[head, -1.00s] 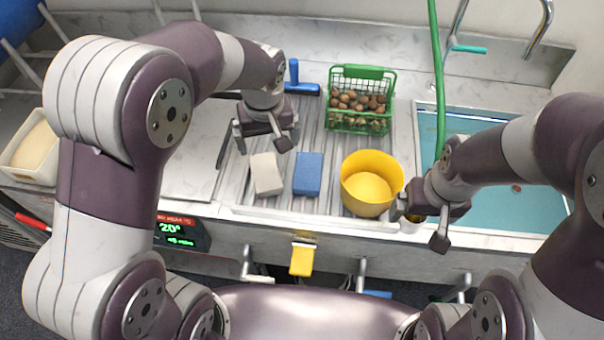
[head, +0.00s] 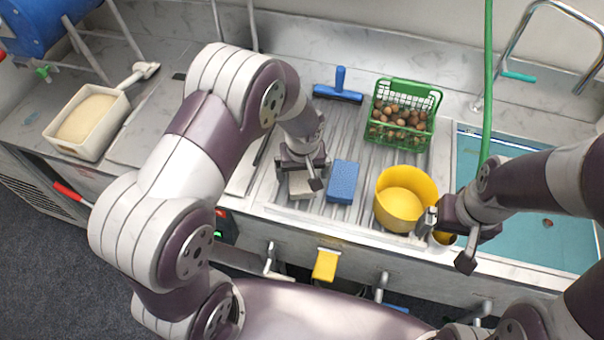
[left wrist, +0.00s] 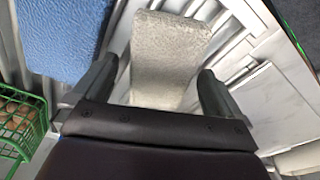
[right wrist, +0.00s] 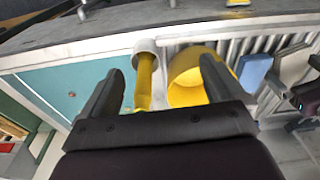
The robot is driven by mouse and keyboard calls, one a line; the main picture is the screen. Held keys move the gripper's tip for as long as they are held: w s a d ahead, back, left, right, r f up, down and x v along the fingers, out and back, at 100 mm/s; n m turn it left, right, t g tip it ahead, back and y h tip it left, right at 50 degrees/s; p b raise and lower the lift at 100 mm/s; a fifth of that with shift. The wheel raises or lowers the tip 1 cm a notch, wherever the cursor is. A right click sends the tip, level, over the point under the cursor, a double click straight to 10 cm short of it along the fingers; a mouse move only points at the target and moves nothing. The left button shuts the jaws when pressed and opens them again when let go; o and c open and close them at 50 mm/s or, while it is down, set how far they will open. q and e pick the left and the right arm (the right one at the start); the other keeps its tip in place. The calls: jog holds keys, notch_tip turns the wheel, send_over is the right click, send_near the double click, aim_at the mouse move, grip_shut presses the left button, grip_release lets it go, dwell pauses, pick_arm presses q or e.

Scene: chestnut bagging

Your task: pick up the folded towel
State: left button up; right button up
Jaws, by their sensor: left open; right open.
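The folded towel (head: 301,186) is a small pale grey-beige block lying on the ribbed drainboard, left of the blue sponge (head: 342,181). In the head view my left gripper (head: 303,180) is over it and hides part of it. In the left wrist view the towel (left wrist: 168,58) lies between and beyond the two open fingers, and no grip on it shows. My right gripper (head: 447,238) is open beside the yellow bowl (head: 404,203). In the right wrist view a yellow cup-like object with a pale rim (right wrist: 145,75) shows between its fingers.
A green basket (head: 402,112) of chestnuts stands behind the bowl. A blue-handled scraper (head: 338,88) lies at the back. The sink (head: 530,215) is at right. A white tub (head: 87,122) stands at far left. A yellow cloth (head: 326,264) hangs at the front edge.

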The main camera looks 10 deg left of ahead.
pick_arm(q)
jog(key=shift+a, duration=0.15)
jog(key=c, duration=1.1)
jog(key=shift+c, duration=0.2)
jog(key=shift+r, duration=0.1)
